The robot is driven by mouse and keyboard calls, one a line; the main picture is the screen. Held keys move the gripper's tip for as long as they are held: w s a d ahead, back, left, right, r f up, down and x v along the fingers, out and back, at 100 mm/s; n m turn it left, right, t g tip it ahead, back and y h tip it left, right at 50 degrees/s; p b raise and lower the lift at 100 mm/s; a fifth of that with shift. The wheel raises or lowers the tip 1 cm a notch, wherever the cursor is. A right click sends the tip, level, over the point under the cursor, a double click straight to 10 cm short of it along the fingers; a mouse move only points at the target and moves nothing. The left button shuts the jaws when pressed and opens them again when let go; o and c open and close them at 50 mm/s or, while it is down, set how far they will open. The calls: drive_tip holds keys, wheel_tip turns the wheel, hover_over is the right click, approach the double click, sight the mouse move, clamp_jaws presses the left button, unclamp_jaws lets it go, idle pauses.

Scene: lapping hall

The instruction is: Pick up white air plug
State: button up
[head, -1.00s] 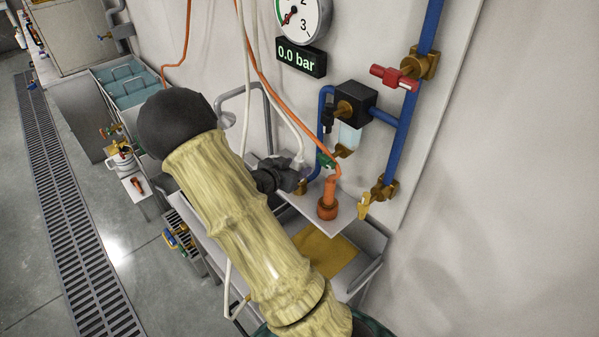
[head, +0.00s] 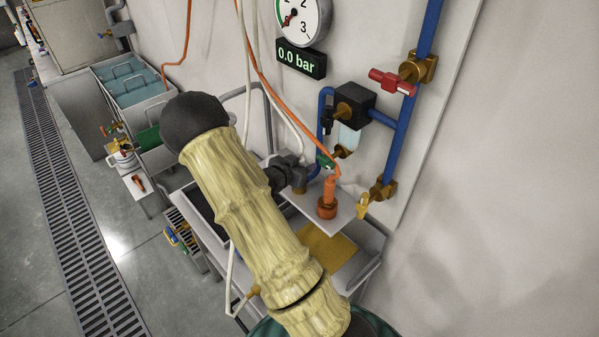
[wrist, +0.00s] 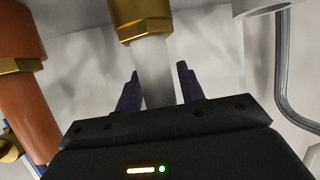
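In the wrist view the white air plug (wrist: 154,62) is a pale cylinder with a brass collar (wrist: 142,28) above it. My gripper (wrist: 159,88) is open, with one dark finger on each side of the white body. A narrow gap shows by the right finger; contact on the left side cannot be told. In the head view my gripper (head: 301,178) is at the small shelf by the wall and hides most or all of the white plug. A white hose comes down to this spot.
An orange plug (head: 327,197) with an orange hose stands on the shelf (head: 345,211) just right of my gripper; it is at the left in the wrist view (wrist: 22,100). Blue pipes (head: 403,130) with valves run up the wall. A grey bent tube (wrist: 283,80) is close on the right.

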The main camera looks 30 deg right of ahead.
clamp_jaws()
drive_tip(key=shift+r, duration=0.15)
wheel_tip(320, 180, up, 18)
idle(0.3)
idle(0.5)
